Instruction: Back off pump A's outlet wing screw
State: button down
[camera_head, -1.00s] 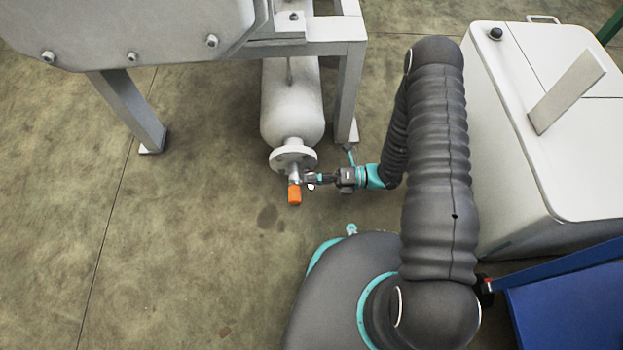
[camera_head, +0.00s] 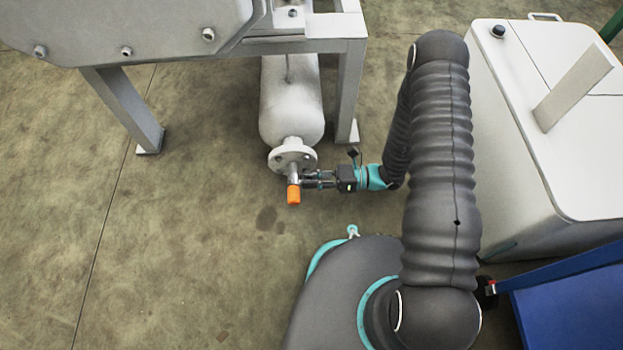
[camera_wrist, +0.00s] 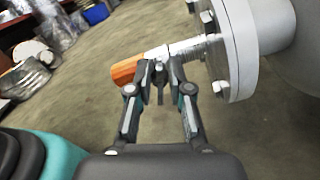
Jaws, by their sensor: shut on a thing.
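Pump A's outlet is a pale flange (camera_head: 292,158) at the end of a grey cylinder, with a metal stub ending in an orange cap (camera_head: 294,195). In the wrist view the bolted flange (camera_wrist: 232,45) is at upper right and the orange cap (camera_wrist: 126,69) at left of the stub. My gripper (camera_head: 307,179) reaches the stub from the right. In the wrist view my gripper (camera_wrist: 160,70) is shut on a small grey piece, the wing screw (camera_wrist: 160,92), beside the stub. The fingertips hide most of the screw.
A grey frame leg (camera_head: 350,90) stands behind my gripper. A white cabinet (camera_head: 520,130) is to the right, with a blue panel (camera_head: 575,305) at lower right. The floor left of the outlet is clear.

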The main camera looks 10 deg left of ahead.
jog(key=shift+s+n, duration=0.1)
jog(key=shift+n, duration=2.1)
jog(key=c, duration=1.1)
grip_release()
jog(key=shift+c, duration=0.2)
jog(key=shift+d, duration=0.1)
jog(key=v, duration=1.1)
jog(key=shift+d, duration=0.35)
